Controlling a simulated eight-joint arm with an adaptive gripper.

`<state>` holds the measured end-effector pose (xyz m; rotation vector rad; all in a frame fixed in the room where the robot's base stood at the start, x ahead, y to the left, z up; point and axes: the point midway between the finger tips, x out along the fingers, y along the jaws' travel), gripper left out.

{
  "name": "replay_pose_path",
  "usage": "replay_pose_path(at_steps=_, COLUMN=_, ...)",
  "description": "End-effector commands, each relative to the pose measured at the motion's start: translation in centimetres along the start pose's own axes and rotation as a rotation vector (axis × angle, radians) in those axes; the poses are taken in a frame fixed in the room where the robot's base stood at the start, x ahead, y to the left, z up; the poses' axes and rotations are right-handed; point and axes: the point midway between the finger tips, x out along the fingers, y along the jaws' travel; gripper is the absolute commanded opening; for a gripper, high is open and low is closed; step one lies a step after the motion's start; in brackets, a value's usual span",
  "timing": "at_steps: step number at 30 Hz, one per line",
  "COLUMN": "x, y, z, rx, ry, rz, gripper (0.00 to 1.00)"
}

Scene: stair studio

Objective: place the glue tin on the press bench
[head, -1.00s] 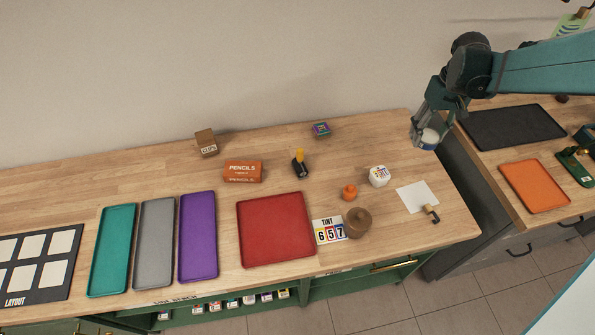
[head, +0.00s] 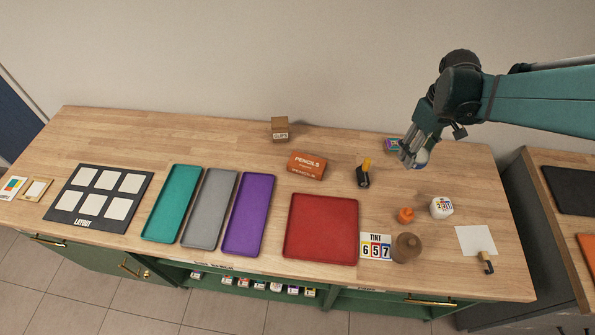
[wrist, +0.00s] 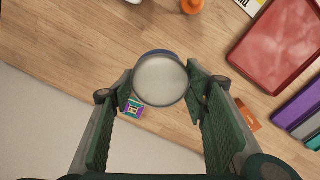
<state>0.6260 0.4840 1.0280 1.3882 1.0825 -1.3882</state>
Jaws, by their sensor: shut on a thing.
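My gripper (head: 410,158) is shut on a round tin with a pale grey lid and a blue edge, taken to be the glue tin (wrist: 160,82). In the head view the tin (head: 422,161) shows only partly below my fingers. It is held above the back right of the long wooden bench (head: 330,140), near a small purple and green box (head: 390,145). Which bench is the press bench cannot be read. A second wooden bench (head: 540,185) stands at the right, partly out of view.
The long bench carries a red tray (head: 320,228), purple tray (head: 249,215), grey tray (head: 209,208), teal tray (head: 172,203) and layout board (head: 100,177). A pencils box (head: 307,166), orange bottle (head: 406,215) and white many-sided block (head: 441,208) stand there. A gap separates the benches.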

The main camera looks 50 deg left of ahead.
Motion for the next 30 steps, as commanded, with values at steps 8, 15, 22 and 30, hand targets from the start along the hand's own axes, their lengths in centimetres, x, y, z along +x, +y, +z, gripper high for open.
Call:
replay_pose_path(at_steps=8, x=-0.1, y=-6.6, z=-4.1, rx=-0.192, ry=0.0, rz=0.0, gripper=0.28)
replay_pose_path(at_steps=15, x=-0.1, y=-12.4, z=-7.0, rx=-0.356, ry=0.0, rz=0.0, gripper=0.28)
replay_pose_path(at_steps=22, x=-0.1, y=-17.1, z=-8.8, rx=-0.485, ry=0.0, rz=0.0, gripper=0.28)
replay_pose_path(at_steps=30, x=1.4, y=-19.7, z=-9.7, rx=-0.562, ry=0.0, rz=0.0, gripper=0.28)
